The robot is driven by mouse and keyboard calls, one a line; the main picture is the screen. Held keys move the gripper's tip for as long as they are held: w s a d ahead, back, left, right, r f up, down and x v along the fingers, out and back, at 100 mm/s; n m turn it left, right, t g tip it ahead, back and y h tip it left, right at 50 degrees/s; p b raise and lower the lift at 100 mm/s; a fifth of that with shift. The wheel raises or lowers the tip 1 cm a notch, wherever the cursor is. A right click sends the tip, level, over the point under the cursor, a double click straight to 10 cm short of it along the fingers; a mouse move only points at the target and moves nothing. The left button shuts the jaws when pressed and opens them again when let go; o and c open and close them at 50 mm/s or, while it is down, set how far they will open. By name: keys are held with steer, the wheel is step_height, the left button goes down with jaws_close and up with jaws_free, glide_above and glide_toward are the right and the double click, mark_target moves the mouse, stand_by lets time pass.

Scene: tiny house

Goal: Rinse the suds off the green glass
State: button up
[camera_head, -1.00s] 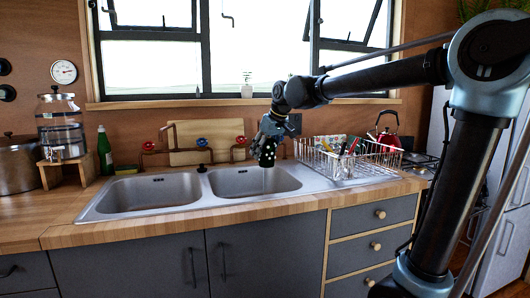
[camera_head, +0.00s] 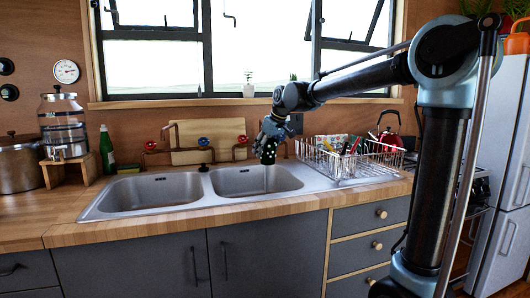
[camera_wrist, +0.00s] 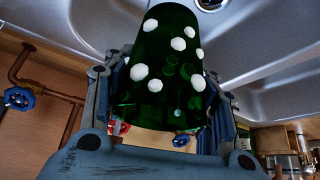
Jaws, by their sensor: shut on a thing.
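The dark green glass (camera_wrist: 165,75) has several white suds blobs on it in the wrist view. In the head view the glass (camera_head: 267,153) is small and dark with white spots, above the right sink basin (camera_head: 240,182). My gripper (camera_wrist: 170,100) is shut on the glass, with a finger on each side; it also shows in the head view (camera_head: 270,138). A blue tap knob (camera_head: 203,142) and red tap knobs (camera_head: 150,146) are on the pipes behind the sink. I cannot tell for sure whether water runs onto the glass.
The left sink basin (camera_head: 155,192) is empty. A wire dish rack (camera_head: 350,160) with utensils stands right of the sink. A green bottle (camera_head: 106,150), a drink dispenser (camera_head: 63,124) and a pot (camera_head: 20,165) stand at left.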

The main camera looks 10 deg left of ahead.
mark_target(268, 146)
steer(key=w+a+f, duration=0.1)
steer(key=w, duration=0.5)
steer(key=shift+a+f, duration=0.15)
steer(key=shift+a, duration=0.05)
stand_by(0.7)
steer(key=shift+w+d, duration=0.15)
steer(key=shift+d, duration=0.45)
steer(key=shift+s+d, duration=0.3)
steer(key=shift+s, duration=1)
steer(key=shift+s+d, duration=0.3)
steer(key=shift+s, duration=1)
steer(key=shift+s+d, duration=0.3)
steer(key=shift+s, duration=1)
steer(key=shift+s+d+r, duration=0.2)
steer(key=shift+s+r, duration=0.5)
steer(key=shift+s, duration=0.1)
steer(key=shift+s+d+r, duration=0.2)
steer(key=shift+s+r, duration=0.45)
steer(key=shift+s, duration=0.2)
steer(key=shift+s+d+r, duration=0.2)
steer(key=shift+s+r, duration=0.5)
steer(key=shift+s, duration=0.1)
